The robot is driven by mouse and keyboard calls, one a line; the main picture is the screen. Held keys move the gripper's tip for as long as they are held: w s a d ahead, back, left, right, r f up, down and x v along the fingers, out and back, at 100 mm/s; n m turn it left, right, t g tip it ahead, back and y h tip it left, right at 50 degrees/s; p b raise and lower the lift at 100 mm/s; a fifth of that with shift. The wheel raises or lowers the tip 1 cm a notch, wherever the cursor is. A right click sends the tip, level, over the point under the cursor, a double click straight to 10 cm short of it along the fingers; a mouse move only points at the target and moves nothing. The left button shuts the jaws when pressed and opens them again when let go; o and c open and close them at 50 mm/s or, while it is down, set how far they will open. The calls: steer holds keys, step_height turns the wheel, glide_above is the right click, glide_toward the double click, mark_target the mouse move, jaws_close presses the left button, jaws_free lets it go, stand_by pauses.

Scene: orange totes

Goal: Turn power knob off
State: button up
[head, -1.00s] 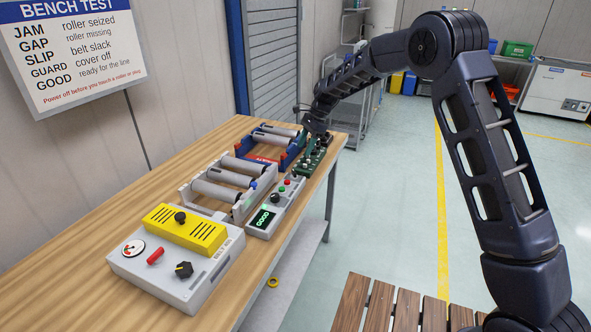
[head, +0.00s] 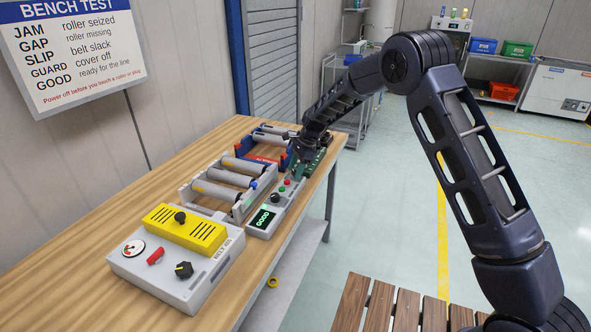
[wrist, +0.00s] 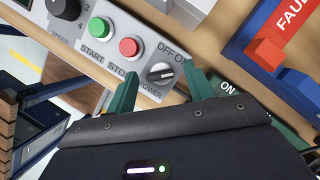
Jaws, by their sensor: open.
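In the head view my gripper (head: 297,170) is over the box's far end and hides the knob. The box's display (head: 263,219) reads GOOD.
On the box are a green START button (wrist: 98,27), a red STOP button (wrist: 130,47) and a black speed dial (wrist: 66,8). A red and blue FAULT rack (wrist: 268,53) lies close by. A roller frame (head: 232,183) and a yellow-topped unit (head: 185,229) stand on the bench.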

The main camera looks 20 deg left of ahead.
steer(key=c, duration=1)
steer(key=shift+n, duration=0.4)
steer(key=n+g+h, duration=0.1)
steer(key=n, duration=0.2)
steer(key=shift+w+a+n, duration=0.1)
steer(key=shift+w+n, duration=0.05)
steer(key=shift+n, duration=0.25)
steer(key=n+h, duration=0.2)
steer(key=n, duration=0.2)
steer(key=shift+a, duration=0.1)
steer(key=n+h, duration=0.2)
steer(key=n, duration=0.3)
steer(key=shift+a, duration=0.15)
steer(key=n+t+h, duration=0.1)
steer(key=n, duration=0.3)
steer(key=shift+n, duration=0.3)
